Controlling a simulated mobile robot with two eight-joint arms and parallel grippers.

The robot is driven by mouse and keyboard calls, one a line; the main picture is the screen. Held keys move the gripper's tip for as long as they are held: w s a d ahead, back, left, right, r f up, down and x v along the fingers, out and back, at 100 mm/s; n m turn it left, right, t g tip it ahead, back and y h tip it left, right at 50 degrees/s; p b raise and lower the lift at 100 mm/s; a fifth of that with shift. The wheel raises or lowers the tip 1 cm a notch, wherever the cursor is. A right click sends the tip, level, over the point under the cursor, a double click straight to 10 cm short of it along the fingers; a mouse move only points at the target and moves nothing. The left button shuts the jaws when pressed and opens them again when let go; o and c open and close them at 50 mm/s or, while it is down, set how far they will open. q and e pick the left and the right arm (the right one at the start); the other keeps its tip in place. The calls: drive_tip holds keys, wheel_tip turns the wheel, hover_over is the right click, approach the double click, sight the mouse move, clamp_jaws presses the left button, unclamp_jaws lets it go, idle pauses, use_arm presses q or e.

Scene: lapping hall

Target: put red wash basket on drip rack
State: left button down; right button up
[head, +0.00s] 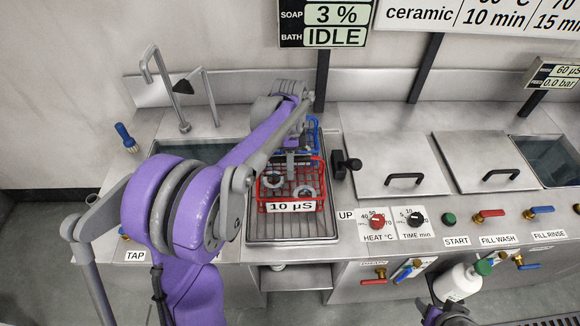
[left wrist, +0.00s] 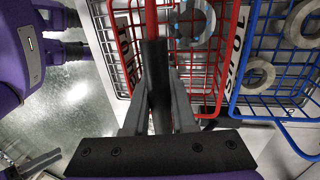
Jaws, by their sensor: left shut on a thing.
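The red wash basket (head: 263,192) is a wire basket with pale rings inside and a "10 µS" plate on its front. The left wrist view shows the fingers (left wrist: 156,55) around the red bar, with the red basket (left wrist: 207,100) below. My right gripper's fingers do not show.
A blue wire basket (head: 315,135) stands just behind the red one; it also shows in the left wrist view (left wrist: 268,114). An open sink basin (head: 205,152) lies to the left. Two lidded tanks (head: 395,155) are to the right. A black lever (head: 346,163) stands beside the rack.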

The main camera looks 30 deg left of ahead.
use_arm(q)
drive_tip(key=shift+f, duration=0.1)
drive_tip(key=c, duration=0.7)
unclamp_jaws()
drive_tip(key=shift+c, duration=0.2)
wheel_tip(320, 180, up, 11)
drive_tip(key=w+a, duration=0.1)
drive_tip(key=w, duration=0.1)
drive_tip(key=s+d+f+n+t, duration=0.3)
drive_tip(key=s+d+f+n, duration=0.2)
drive_tip(key=s, duration=0.5)
drive_tip(key=s+d+f+n+t+y, duration=0.1)
drive_tip(key=s+d+f+n+t, duration=0.3)
drive_tip(key=s, duration=0.5)
drive_tip(key=d+n, duration=0.1)
drive_tip(key=n, duration=0.1)
drive_tip(key=shift+s+f+n+t+p, duration=0.3)
drive_tip(key=shift+s+f+p, duration=0.05)
drive_tip(key=shift+p, duration=0.05)
